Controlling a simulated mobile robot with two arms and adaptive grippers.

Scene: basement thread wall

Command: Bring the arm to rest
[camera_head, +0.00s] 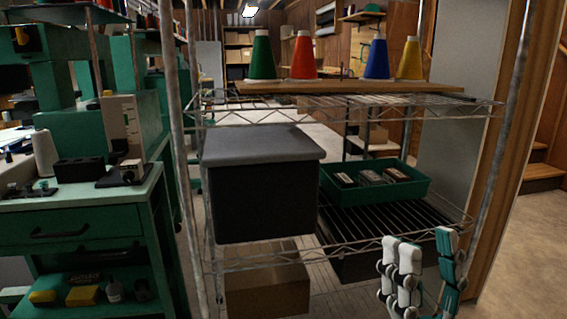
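My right gripper (424,268) is at the lower right of the head view, in front of the wire shelf rack (350,105). Its white and green fingers stand apart with a gap between them, and nothing shows in the gap. It is open and apart from the shelf goods. Its lower part is cut off by the bottom edge of the picture. My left gripper is not in view.
Green, red, blue and yellow cones stand on a board (340,88) on the rack's top. A lidded dark bin (262,190) and a green tray (400,190) sit below. A cardboard box (268,285) is underneath. A green cabinet (80,235) is left; floor (520,250) is clear right.

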